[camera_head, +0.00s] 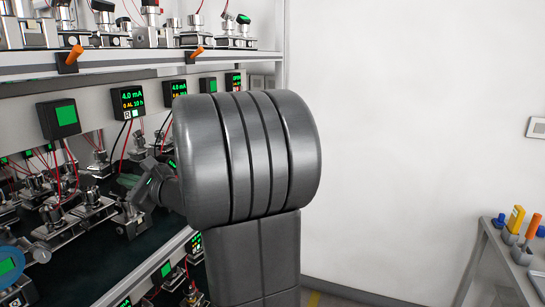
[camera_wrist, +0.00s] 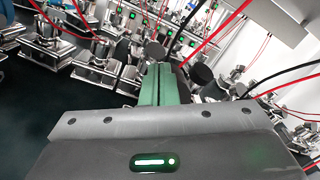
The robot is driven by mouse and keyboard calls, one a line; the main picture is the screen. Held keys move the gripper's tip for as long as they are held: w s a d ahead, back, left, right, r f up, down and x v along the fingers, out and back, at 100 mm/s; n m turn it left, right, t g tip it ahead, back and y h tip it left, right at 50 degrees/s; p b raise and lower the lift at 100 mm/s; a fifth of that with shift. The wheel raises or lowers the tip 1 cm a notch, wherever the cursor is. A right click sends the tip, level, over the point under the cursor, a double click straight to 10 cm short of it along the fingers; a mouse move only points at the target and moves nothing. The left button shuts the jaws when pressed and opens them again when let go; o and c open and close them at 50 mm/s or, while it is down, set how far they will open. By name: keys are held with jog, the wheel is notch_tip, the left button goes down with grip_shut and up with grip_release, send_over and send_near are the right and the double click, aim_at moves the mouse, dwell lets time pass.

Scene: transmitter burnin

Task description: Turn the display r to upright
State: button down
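A black display box with an "R" label (camera_head: 128,101) hangs on the grey panel in the head view. Its screen reads "4.0 mA" and "0 AL 10 h", and the lettering looks about upright. My gripper (camera_head: 130,181) is below this box, among the transmitters and wires, partly hidden by my own arm. In the wrist view the green fingers of my gripper (camera_wrist: 162,84) lie side by side with only a thin seam between them. I see nothing between them. The display box marked R cannot be made out in the wrist view.
A box with a plain green screen (camera_head: 58,118) hangs to the left, and another 4.0 mA display (camera_head: 177,90) to the right. Red and black wires hang around the gripper. Metal transmitters (camera_wrist: 95,58) crowd the shelf.

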jog(key=shift+s+a+f+b, duration=0.2)
jog(key=shift+s+f+b, duration=0.4)
jog(key=shift+b, duration=0.3)
jog(key=shift+s+a+r, duration=0.1)
jog(key=shift+s+r, duration=0.05)
jog(key=shift+r, duration=0.1)
jog(key=v, duration=0.6)
dwell(0.5)
jog(key=w+d+r+m+p, duration=0.2)
jog(key=w+d+m+p, duration=0.15)
jog(key=m+p, duration=0.25)
jog(key=x, duration=0.8)
jog(key=shift+w, duration=0.15)
